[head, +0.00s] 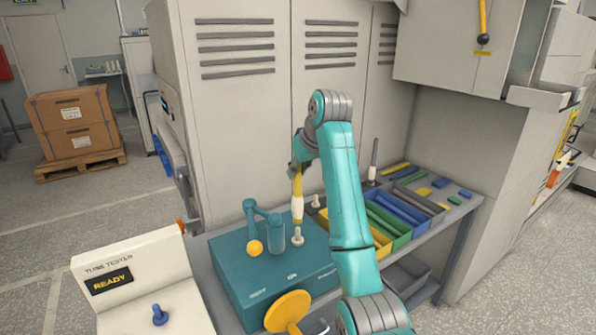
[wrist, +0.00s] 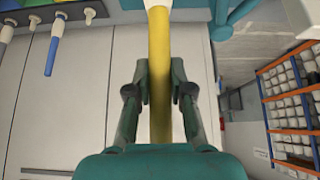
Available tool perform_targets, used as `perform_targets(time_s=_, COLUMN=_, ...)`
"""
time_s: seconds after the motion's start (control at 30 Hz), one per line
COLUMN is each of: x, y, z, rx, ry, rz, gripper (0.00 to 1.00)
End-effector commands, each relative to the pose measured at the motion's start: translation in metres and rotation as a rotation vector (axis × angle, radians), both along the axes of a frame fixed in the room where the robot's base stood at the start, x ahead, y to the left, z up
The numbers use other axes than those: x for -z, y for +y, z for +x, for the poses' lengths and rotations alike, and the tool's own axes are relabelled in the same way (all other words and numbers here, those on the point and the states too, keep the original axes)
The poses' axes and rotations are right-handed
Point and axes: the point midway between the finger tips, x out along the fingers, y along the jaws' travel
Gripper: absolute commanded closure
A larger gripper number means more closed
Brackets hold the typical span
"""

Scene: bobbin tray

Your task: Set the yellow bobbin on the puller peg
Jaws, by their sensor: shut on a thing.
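A short pale peg (head: 298,239), seemingly the puller peg, stands on top of the teal machine (head: 290,278). The bobbin's lower end is right above this peg in the head view. I cannot tell whether they touch. The peg does not clearly show in the wrist view.
A teal arm with a yellow ball (head: 255,248) stands left of the peg, close by. A yellow disc (head: 287,310) is at the machine's front. Coloured bins (head: 388,222) with rods lie to the right. The tube tester (head: 135,285) stands at left.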

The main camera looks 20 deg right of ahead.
Motion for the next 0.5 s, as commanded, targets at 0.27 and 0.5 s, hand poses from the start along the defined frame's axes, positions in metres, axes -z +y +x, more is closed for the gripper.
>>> perform_targets(time_s=0.27, x=0.018, y=0.0, z=0.0, rx=0.0, ry=0.001, rz=0.0, gripper=1.0)
perform_targets(time_s=0.5, x=0.042, y=0.0, z=0.0, rx=0.0, ry=0.001, rz=0.0, gripper=1.0)
